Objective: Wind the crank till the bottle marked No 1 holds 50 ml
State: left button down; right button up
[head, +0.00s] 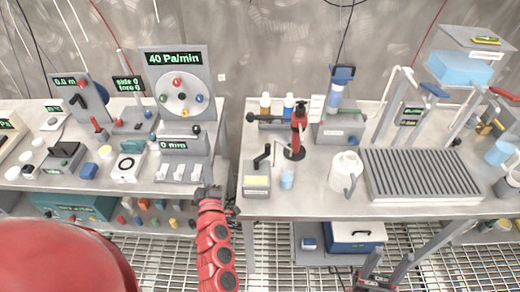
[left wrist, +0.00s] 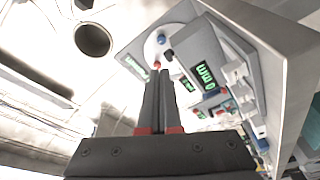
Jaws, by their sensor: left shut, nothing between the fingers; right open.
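A small black crank (head: 263,157) rises from a grey box (head: 257,182) with a pale yellow label, near the front left of the right-hand bench. A small clear blue cup (head: 287,178) stands beside it. Two small bottles, one amber (head: 265,104) and one blue (head: 289,104), stand behind; I cannot read a No 1 mark or a fill level. My left gripper (head: 207,172) is at the gap between the benches, left of the crank box and apart from it. In the left wrist view its fingers (left wrist: 157,75) are together and empty. My right gripper (head: 385,272) is open, low before the right-hand bench.
A knobbed wheel panel (head: 180,97) reading 40 Pa/min and a box reading 0 mm (head: 175,146) stand close to my left gripper. A red stand (head: 298,132), white jug (head: 344,171) and ribbed rack (head: 420,173) occupy the right-hand bench.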

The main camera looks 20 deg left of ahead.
aim_at(262, 157)
pick_arm(q)
jog(key=w+d+r+t+h+b, duration=0.1)
jog(key=d+r+h+b, duration=0.15)
jog(key=d+h, duration=0.7)
jog(key=shift+m+h, duration=0.4)
jog(key=shift+h, duration=0.45)
jog(key=w+d+p, duration=0.1)
jog(key=w, duration=0.2)
jog(key=w+d+p, duration=0.1)
jog(key=w+p, duration=0.3)
jog(key=w, duration=0.1)
jog(key=shift+w+d+r, duration=0.2)
jog(key=shift+w+d, duration=0.15)
jog(key=shift+d, duration=0.05)
jog(key=shift+s+d, duration=0.3)
jog(key=shift+d, duration=0.15)
jog(key=shift+f, duration=0.1)
